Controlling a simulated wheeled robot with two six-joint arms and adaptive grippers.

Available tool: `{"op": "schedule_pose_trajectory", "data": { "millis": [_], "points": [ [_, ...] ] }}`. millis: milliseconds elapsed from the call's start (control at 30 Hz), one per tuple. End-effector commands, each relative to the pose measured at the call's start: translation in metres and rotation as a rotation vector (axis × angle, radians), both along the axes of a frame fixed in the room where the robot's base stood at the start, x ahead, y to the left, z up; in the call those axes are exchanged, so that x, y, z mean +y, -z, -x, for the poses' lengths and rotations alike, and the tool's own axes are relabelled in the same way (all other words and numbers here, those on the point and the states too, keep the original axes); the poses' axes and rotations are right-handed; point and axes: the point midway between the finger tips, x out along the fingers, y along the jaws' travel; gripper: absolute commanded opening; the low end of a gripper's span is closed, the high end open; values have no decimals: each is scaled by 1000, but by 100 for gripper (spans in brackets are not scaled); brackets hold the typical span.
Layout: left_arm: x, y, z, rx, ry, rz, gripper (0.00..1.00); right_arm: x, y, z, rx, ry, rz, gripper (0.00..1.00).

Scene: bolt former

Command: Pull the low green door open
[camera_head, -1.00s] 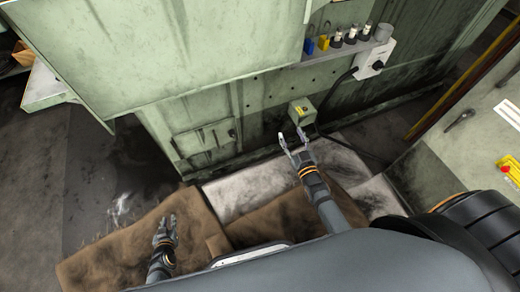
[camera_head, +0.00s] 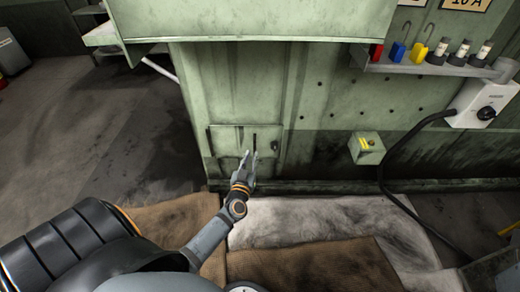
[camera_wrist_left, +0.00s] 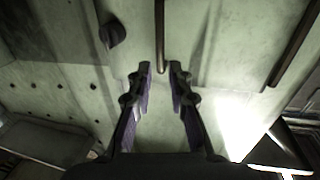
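The low green door (camera_head: 224,141) is a small panel in the lower face of the green machine, and it looks closed and flush. It has a thin dark upright handle bar (camera_head: 254,142) and a dark round latch (camera_head: 274,146) near its right edge. In the left wrist view the fingers (camera_wrist_left: 160,68) are open, with the bar (camera_wrist_left: 160,30) between and just beyond the tips; contact cannot be told. The latch (camera_wrist_left: 113,33) shows upper left there. My right gripper is out of view.
A small green box with a yellow label (camera_head: 366,147) sticks out right of the door. A shelf (camera_head: 425,67) holds coloured items, and a cable (camera_head: 395,150) hangs from a white switch box (camera_head: 482,103). Brown and whitish mats lie below; the floor at left is clear.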

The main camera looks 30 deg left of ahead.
Motion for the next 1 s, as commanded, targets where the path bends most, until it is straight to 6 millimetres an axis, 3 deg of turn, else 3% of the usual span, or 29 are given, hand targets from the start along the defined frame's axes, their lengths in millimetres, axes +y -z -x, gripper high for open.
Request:
{"op": "schedule_pose_trajectory", "data": {
  "millis": [100, 333, 667, 833, 1000],
  "points": [
    [10, 4, -26, -3, 0, -1, 19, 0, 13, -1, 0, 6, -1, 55],
    [21, 3, -57, 0, 1, 1, 19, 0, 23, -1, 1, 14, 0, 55],
    [23, 1, -63, 2, 1, 1, 19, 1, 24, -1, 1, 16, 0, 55],
    [23, 1, -62, 2, 1, 1, 0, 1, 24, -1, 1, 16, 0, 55],
    [23, 1, -62, 2, 1, 1, 0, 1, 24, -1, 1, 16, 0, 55]
  ]
}}
